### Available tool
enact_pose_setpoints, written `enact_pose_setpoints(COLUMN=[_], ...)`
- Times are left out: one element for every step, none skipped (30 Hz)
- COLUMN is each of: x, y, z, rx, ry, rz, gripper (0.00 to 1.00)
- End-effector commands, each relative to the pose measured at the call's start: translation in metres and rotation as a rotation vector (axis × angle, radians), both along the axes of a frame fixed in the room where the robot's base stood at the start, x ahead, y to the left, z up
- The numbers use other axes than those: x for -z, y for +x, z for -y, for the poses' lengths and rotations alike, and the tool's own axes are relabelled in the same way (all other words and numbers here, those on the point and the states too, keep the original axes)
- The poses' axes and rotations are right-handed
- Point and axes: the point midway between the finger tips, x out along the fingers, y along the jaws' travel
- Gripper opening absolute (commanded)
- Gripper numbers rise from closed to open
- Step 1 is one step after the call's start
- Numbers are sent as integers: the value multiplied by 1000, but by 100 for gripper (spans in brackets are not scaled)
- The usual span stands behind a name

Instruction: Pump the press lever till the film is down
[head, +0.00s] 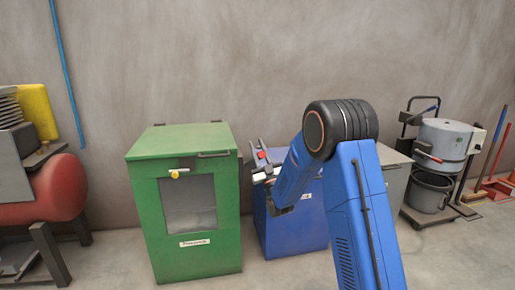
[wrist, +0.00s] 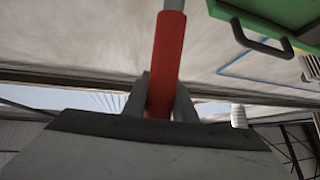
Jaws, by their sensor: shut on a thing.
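The press lever shows in the wrist view as a red grip (wrist: 164,62) on a grey rod running out at the top. My gripper (wrist: 160,100) is shut on this red grip, one grey finger on each side of it. In the head view a small red part (head: 262,155), seemingly the lever grip, shows above the blue cabinet (head: 295,232), close to my gripper (head: 265,171). My forearm and wrist cover much of the cabinet's top and front. I cannot make out the film in either view.
A green cabinet (head: 198,250) with a window stands close on the left of the blue one. A grey box (head: 394,180) stands to the right, behind my arm. Farther right is a grey drum (head: 444,142); a red tank (head: 45,192) is far left. Some floor in front is clear.

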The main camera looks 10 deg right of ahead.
Motion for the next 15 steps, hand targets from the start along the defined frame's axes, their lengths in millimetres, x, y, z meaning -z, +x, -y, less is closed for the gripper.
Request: enact_pose_setpoints(x=[0,0,0,0,0,0,0,0,0,0,0,0,0,0,0], y=[0,0,0,0,0,0,0,0,0,0,0,0,0,0,0], z=[0,0,0,0,0,0,0,0,0,0,0,0,0,0,0], rx=[0,0,0,0,0,0,0,0,0,0,0,0,0,0,0], ry=[0,0,0,0,0,0,0,0,0,0,0,0,0,0,0], rz=[0,0,0,0,0,-1,-1,-1,-1,-1,-1,-1,-1,-1,-1], gripper=[0,0,0,29,37,43,43,43,43,43,43,43,43,43,43])
